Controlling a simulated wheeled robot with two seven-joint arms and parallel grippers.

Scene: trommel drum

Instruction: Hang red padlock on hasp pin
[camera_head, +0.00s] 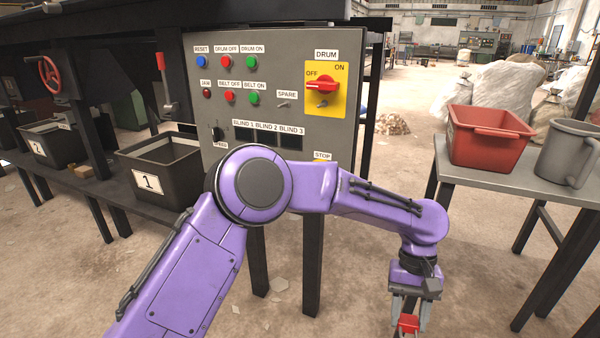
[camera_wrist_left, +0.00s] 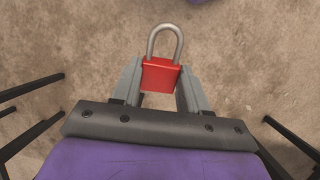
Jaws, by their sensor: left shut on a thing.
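The red padlock (camera_wrist_left: 160,76) is held between the fingers of my left gripper (camera_wrist_left: 160,92), its grey shackle pointing away from the gripper in the left wrist view. In the head view my left gripper (camera_head: 409,318) hangs fingers down at the bottom right, with the padlock (camera_head: 408,324) between its fingertips, over open floor. The hasp pin (camera_head: 322,103) appears as a small metal piece below the red rotary switch (camera_head: 321,85) on the yellow DRUM plate (camera_head: 340,92). The padlock is well below and right of this plate. My right gripper is not in view.
The grey control panel (camera_head: 290,120) has several buttons and labels; my left arm covers its lower part. A side table (camera_head: 500,178) at right bears a red bin (camera_head: 488,138) and a grey mug-like container (camera_head: 568,155). Black bins (camera_head: 165,185) stand at left.

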